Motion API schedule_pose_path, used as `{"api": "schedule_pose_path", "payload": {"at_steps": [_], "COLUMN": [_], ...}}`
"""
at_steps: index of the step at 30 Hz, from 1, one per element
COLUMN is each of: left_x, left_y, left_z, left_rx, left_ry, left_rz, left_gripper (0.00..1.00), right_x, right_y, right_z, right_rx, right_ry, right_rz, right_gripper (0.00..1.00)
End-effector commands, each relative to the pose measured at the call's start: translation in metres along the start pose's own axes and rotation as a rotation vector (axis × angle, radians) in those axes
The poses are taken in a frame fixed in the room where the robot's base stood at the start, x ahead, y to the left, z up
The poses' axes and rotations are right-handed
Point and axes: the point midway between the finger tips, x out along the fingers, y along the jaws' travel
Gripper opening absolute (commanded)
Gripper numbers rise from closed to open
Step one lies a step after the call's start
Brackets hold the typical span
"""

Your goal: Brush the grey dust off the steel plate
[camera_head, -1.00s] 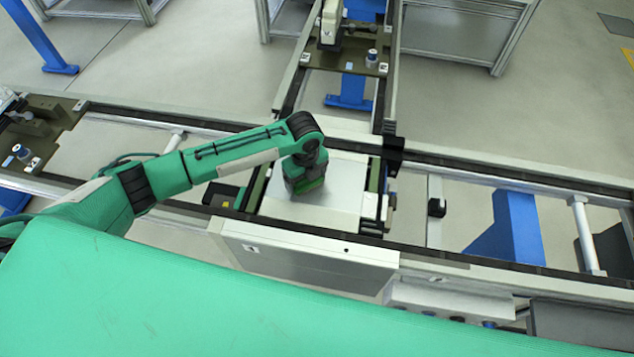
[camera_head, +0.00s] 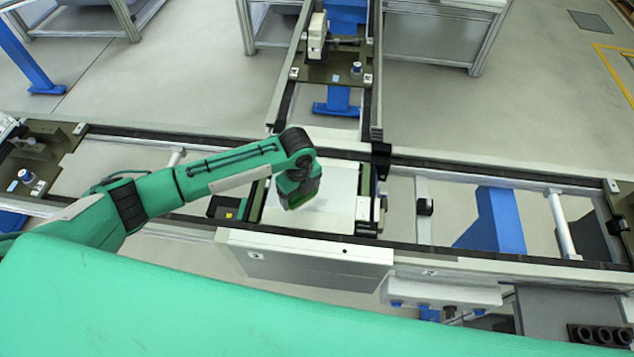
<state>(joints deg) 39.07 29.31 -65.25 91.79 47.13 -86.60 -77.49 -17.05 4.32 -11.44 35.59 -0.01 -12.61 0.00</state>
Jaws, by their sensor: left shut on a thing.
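The steel plate (camera_head: 335,192) is a pale flat sheet lying in the conveyor frame at the middle of the view. My left arm reaches in from the left, and its green wrist and gripper (camera_head: 300,197) are above the plate's left part. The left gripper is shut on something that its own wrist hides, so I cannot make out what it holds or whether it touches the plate. A grey tint near the wrist could be dust or shadow; I cannot tell which. My right gripper is not in view.
Dark conveyor rails (camera_head: 480,173) run left and right of the plate. A pallet with a fixture (camera_head: 335,65) stands on the far branch, and another pallet (camera_head: 35,155) is at the far left. A blue support (camera_head: 495,220) stands at the right.

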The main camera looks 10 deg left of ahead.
Motion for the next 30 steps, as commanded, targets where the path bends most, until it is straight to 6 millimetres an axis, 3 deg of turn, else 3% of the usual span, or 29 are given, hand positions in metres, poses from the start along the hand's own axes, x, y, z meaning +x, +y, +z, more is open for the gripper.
{"api": "schedule_pose_path", "payload": {"at_steps": [2, 11, 30], "left_x": [-0.013, -0.03, -0.032], "left_y": [0.0, -0.008, -0.009], "left_z": [-0.001, 0.003, 0.004], "left_rx": [-0.003, -0.01, -0.008], "left_ry": [0.0, 0.0, 0.0], "left_rz": [-0.001, -0.002, -0.001], "left_gripper": [0.6, 0.6, 0.6], "right_x": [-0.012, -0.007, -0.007], "right_y": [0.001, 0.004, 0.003], "right_z": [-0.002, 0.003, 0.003], "right_rx": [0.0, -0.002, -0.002], "right_ry": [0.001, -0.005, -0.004], "right_rz": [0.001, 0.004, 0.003], "right_gripper": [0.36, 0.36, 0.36]}}
